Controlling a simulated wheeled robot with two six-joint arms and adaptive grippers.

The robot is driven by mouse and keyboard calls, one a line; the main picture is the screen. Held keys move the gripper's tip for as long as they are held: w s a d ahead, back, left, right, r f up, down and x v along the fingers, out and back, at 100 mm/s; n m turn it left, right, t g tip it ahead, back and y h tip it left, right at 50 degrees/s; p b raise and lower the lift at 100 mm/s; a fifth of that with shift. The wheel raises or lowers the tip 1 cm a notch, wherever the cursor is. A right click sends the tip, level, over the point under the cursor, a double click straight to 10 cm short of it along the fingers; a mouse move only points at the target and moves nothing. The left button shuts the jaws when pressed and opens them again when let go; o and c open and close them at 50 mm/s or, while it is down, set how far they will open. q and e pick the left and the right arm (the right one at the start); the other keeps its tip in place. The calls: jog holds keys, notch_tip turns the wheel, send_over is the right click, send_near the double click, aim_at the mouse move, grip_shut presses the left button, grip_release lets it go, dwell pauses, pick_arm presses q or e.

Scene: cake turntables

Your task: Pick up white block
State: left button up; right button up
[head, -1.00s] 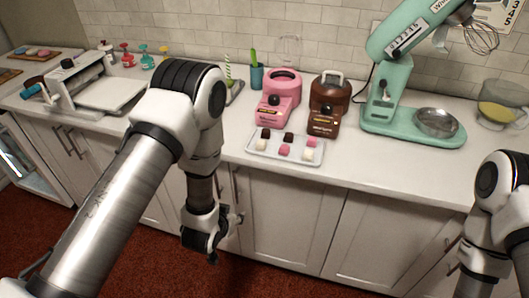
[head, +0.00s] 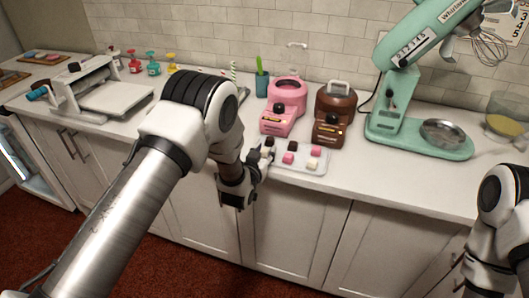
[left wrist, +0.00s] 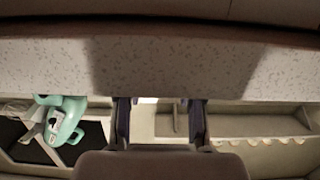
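A white tray (head: 305,171) on the counter holds small dark, pink and white blocks. One white block (head: 312,164) sits at its front right corner. Another white block (head: 266,154) at its front left is partly covered by my left gripper (head: 262,160). That gripper is at the tray's left end. In the left wrist view its two fingers (left wrist: 160,120) are spread apart. A pale patch shows between them, too unclear to identify. No block is seen held. My right arm is at the right edge of the head view; its gripper is out of view.
A pink machine (head: 284,107) and a brown machine (head: 334,113) stand behind the tray. A teal stand mixer (head: 415,133) with a steel bowl (head: 441,132) is to the right. A white press-like device (head: 105,93) is at left. The counter just right of the tray is clear.

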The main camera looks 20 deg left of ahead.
pick_arm(q)
jog(key=c, duration=0.3)
jog(key=shift+r, duration=0.45)
jog(key=shift+s+a+r+b, duration=0.1)
jog(key=shift+s+r+b, duration=0.2)
jog(key=shift+r, duration=0.3)
jog(key=shift+s+a+r+b, duration=0.15)
jog(key=shift+r+b, duration=0.25)
jog(key=shift+r, duration=0.2)
jog(key=s+a+r+b, duration=0.1)
jog(key=s+a, duration=0.1)
jog(key=s, duration=0.5)
jog(key=s+a+b, duration=0.2)
jog(key=s, duration=0.5)
jog(key=shift+s+a+r, duration=0.15)
jog(key=shift+a+r, duration=0.2)
jog(key=shift+f, duration=0.1)
